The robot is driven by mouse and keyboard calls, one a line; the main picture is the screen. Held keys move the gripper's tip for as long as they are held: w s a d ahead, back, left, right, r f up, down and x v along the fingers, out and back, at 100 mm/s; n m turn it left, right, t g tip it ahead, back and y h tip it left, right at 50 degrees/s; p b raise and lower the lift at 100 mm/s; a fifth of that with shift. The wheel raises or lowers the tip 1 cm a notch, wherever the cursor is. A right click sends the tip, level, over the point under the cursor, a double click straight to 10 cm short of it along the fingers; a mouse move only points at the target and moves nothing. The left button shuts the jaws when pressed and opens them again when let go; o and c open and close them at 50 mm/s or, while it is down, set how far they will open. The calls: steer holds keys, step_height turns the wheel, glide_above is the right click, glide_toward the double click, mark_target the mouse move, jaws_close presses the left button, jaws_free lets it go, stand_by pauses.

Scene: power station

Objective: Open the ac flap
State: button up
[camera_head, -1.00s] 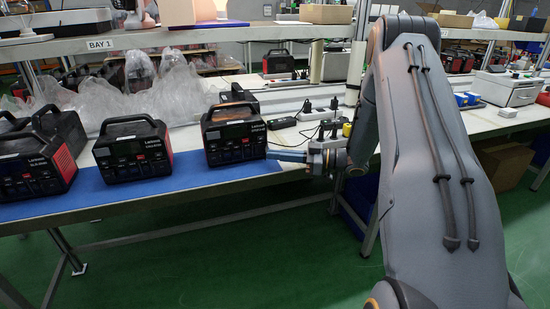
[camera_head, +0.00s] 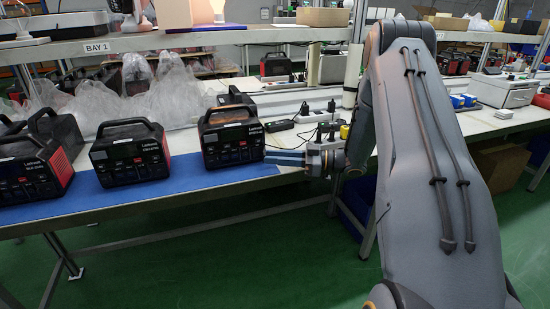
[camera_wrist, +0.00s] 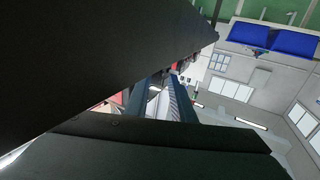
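The nearest black power station (camera_head: 229,146) with red side edges stands upright on the blue mat (camera_head: 110,197), at the right of the row. My gripper (camera_head: 270,157) is at its right side, fingers pointing left, tips close to its right front edge. I cannot tell whether they touch it. The two blue fingers show a narrow gap, so the gripper looks open and empty. In the wrist view the fingers (camera_wrist: 165,102) show between large dark surfaces that hide much of the view. The AC flap cannot be made out in either view.
Two more power stations stand to the left, one in the middle (camera_head: 130,155) and one at the far left (camera_head: 32,168). Black adapters and plugs (camera_head: 320,117) lie behind my gripper. Clear plastic wrap (camera_head: 95,105) is heaped behind the row. The floor in front is clear.

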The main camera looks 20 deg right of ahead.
steer(key=v, duration=0.7)
steer(key=shift+d+b, duration=0.35)
steer(key=shift+b, duration=0.05)
steer(key=shift+s, duration=0.15)
